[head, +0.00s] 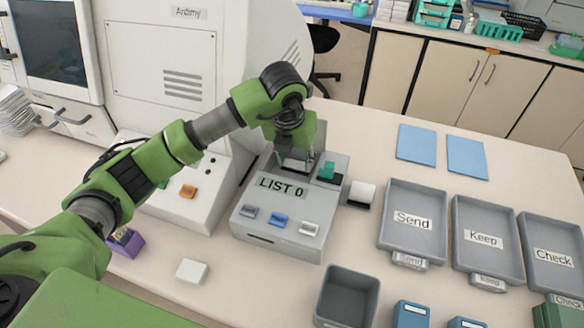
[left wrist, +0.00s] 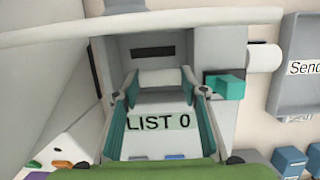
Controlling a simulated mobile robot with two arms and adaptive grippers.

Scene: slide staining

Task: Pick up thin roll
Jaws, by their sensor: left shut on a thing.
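The thin roll (left wrist: 160,77) is a short white cylinder in the left wrist view, lying crosswise between my left gripper's fingertips. My left gripper (left wrist: 161,88) is shut on it, one finger at each end. In the head view my left gripper (head: 296,160) points down at the back of the grey device marked LIST 0 (head: 258,222); the roll is mostly hidden there. A dark slot shows in the device's wall behind the roll in the left wrist view. My right gripper is not in view.
A second white roll (head: 362,192) is at the device's right side, near a teal part (head: 327,170). Grey trays Send (head: 408,241), Keep (head: 482,257) and Check (head: 553,275) stand to the right. An empty grey bin (head: 347,296) is in front. Two blue sheets lie behind the trays.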

